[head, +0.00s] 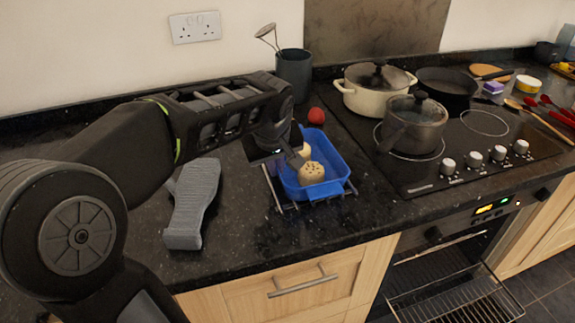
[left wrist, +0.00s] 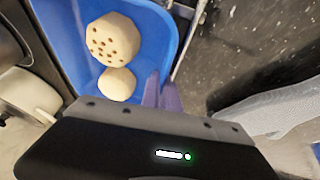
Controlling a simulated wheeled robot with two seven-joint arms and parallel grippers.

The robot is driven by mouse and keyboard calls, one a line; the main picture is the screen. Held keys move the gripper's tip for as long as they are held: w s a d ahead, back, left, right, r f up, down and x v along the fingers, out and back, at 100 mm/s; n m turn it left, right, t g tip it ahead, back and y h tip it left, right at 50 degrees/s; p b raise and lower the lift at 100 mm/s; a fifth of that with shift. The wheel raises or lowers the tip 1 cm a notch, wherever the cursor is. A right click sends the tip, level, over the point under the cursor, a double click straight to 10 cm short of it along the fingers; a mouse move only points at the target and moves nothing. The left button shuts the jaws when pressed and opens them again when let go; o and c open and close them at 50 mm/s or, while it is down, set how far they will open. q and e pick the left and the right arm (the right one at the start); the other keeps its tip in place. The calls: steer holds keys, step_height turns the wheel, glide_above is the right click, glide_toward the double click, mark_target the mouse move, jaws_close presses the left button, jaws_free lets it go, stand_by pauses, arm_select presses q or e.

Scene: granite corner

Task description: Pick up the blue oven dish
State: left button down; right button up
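The blue oven dish (head: 335,165) sits level on a wire rack on the dark counter, left of the hob. It holds two pale round buns with brown spots or plain tops, the front one (head: 311,173) clearest. My left gripper (head: 297,160) is at the dish's left wall, partly hidden by its own arm in the head view. In the left wrist view its fingers (left wrist: 161,92) are close together with the rim of the dish (left wrist: 178,30) running between them. The exact contact is small and blurred. My right gripper is not in view.
A grey cloth or mitt (head: 193,203) lies left of the rack (head: 318,203). A red ball-like item (head: 316,116) and a utensil pot (head: 294,73) stand behind the dish. A cream pot (head: 372,92) and a grey saucepan (head: 413,127) stand on the hob. The oven door (head: 455,305) is open below.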

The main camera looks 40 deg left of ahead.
arm_select(q)
step_height(320, 180, up, 10)
steer(key=shift+r+p, duration=0.1)
steer(key=shift+p, duration=0.25)
stand_by(0.9)
